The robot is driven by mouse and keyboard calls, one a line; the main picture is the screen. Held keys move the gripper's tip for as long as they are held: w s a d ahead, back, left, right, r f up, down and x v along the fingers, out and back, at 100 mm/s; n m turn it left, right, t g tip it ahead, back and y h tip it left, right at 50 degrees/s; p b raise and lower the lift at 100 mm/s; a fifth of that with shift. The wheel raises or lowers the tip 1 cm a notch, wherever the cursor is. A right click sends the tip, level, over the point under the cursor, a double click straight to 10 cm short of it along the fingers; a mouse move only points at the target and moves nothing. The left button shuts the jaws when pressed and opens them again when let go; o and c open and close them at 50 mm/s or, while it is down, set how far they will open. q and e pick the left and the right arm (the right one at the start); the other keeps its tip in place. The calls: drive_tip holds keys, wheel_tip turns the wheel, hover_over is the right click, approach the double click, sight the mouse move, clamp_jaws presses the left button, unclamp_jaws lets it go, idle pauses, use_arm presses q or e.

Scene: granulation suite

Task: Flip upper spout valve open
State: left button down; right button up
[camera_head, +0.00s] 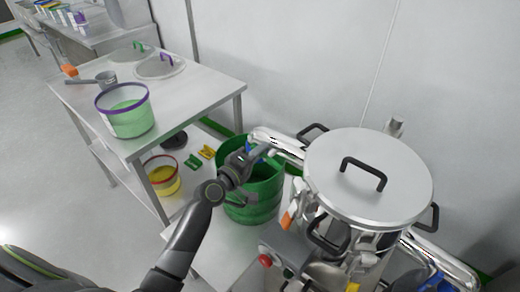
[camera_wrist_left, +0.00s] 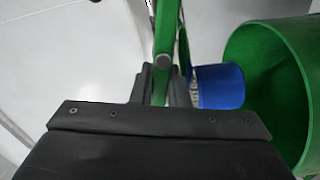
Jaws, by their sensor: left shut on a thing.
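The steel vessel (camera_head: 330,192) stands at the right, with a chrome upper spout (camera_head: 278,143) reaching out to its left. My left gripper (camera_head: 245,158) is at the outer end of this spout, above the green drum (camera_head: 265,205). Small blue parts show beside the gripper there. In the left wrist view, a green bar (camera_wrist_left: 165,35) with a grey round pin runs between the fingers (camera_wrist_left: 163,85), which are shut on it. A blue cylinder (camera_wrist_left: 220,86) is just right of the fingers. The finger tips are partly hidden, and I cannot tell the valve's position. My right gripper is not in view.
The drum's open rim (camera_wrist_left: 275,35) is close on the right in the left wrist view. A steel table (camera_head: 185,105) with a purple-rimmed tub (camera_head: 128,118) stands at the left. A yellow tub (camera_head: 163,181) sits on its lower shelf. The wall is close behind the vessel.

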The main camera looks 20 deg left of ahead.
use_arm(q)
drive_tip(key=shift+f+n, duration=0.3)
drive_tip(key=shift+n, duration=0.9)
drive_tip(key=c, duration=1.4)
unclamp_jaws()
drive_tip(key=b+v, duration=0.2)
drive_tip(key=v, duration=1.5)
drive_tip(key=shift+s, duration=0.2)
